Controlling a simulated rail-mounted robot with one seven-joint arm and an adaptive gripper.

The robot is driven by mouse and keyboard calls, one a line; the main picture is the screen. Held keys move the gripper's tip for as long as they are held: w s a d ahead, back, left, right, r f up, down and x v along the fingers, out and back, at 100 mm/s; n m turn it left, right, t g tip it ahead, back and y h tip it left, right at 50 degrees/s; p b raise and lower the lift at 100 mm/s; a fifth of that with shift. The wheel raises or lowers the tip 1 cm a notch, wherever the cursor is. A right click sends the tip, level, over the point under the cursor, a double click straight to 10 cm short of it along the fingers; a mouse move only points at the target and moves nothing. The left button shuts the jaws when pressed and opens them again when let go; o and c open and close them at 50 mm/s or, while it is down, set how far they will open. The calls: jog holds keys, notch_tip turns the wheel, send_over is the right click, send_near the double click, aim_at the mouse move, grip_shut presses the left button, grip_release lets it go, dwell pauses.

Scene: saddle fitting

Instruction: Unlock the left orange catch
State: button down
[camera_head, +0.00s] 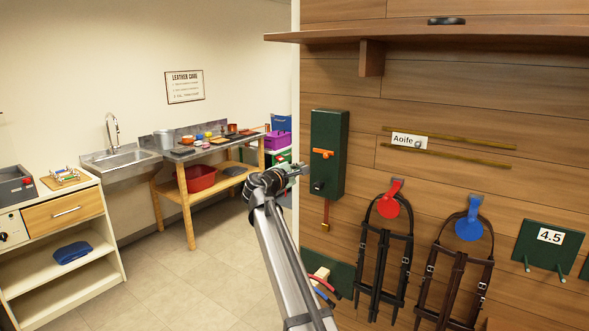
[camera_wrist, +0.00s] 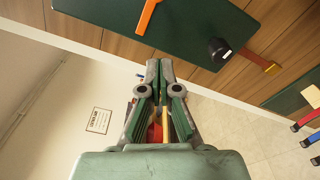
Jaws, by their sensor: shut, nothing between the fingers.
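A tall dark green box (camera_head: 334,130) is fixed to the wood-plank wall. An orange catch (camera_head: 323,153) lies nearly level across its front face. My gripper (camera_head: 304,168) is just left of the box, a little lower than the catch, with its tips pointing toward the box. In the wrist view, the fingers (camera_wrist: 159,64) are together and empty. The orange catch also shows there (camera_wrist: 148,14), cut by the top edge, apart from the fingertips. Which side of the box is nearest the tips is hard to tell.
A black knob (camera_head: 318,186) sticks out below the catch, with a reddish-brown strap (camera_head: 326,213) hanging under the box. Two bridles on a red hook (camera_head: 396,196) and a blue hook (camera_head: 470,222) hang to the right. A wooden shelf (camera_head: 480,36) is above. Open floor lies left.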

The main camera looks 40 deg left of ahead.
jog(key=p, duration=0.1)
send_near(320, 153)
notch_tip(320, 153, down, 2)
jog(key=w+a, duration=0.2)
jog(key=w, duration=0.1)
jog(key=shift+w+d+r+p, duration=0.2)
jog(key=shift+d, duration=0.3)
jog(key=shift+w+d+r+p, duration=0.15)
jog(key=shift+d+p, duration=0.1)
jog(key=shift+d, duration=0.2)
jog(key=shift+w+d+r+p, duration=0.2)
jog(key=shift+d, duration=0.3)
jog(key=shift+s+a+r, duration=0.1)
jog(key=shift+r, duration=0.05)
jog(key=shift+n+p, duration=0.3)
jog(key=shift+p, duration=0.05)
